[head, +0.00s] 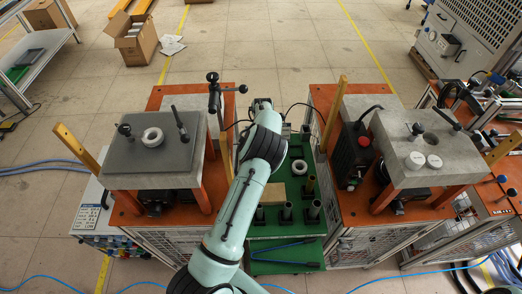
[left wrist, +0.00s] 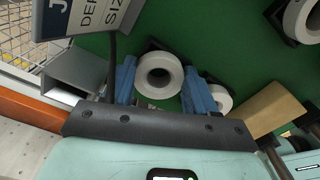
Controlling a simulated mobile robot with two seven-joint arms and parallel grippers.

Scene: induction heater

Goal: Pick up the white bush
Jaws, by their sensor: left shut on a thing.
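In the left wrist view a white ring-shaped bush (left wrist: 160,59) with a dark round hole sits between the two blue fingers of my left gripper (left wrist: 160,85). The gripper is shut on it, above a green surface. In the head view my teal arm reaches up over the green bench and hides the gripper and the held bush. Another white bush (left wrist: 221,104) lies partly behind the right finger, and a further one (left wrist: 291,20) is at the upper right. In the head view one white bush (head: 294,169) stands on the green bench. My right gripper is not in view.
The green bench (head: 289,229) holds several dark cylinders. A grey block (head: 125,160) at left carries a white ring (head: 152,131) and dark handles. A grey block (head: 395,135) at right carries two white round pieces. A sign plate (left wrist: 90,20) stands close to the gripper's left.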

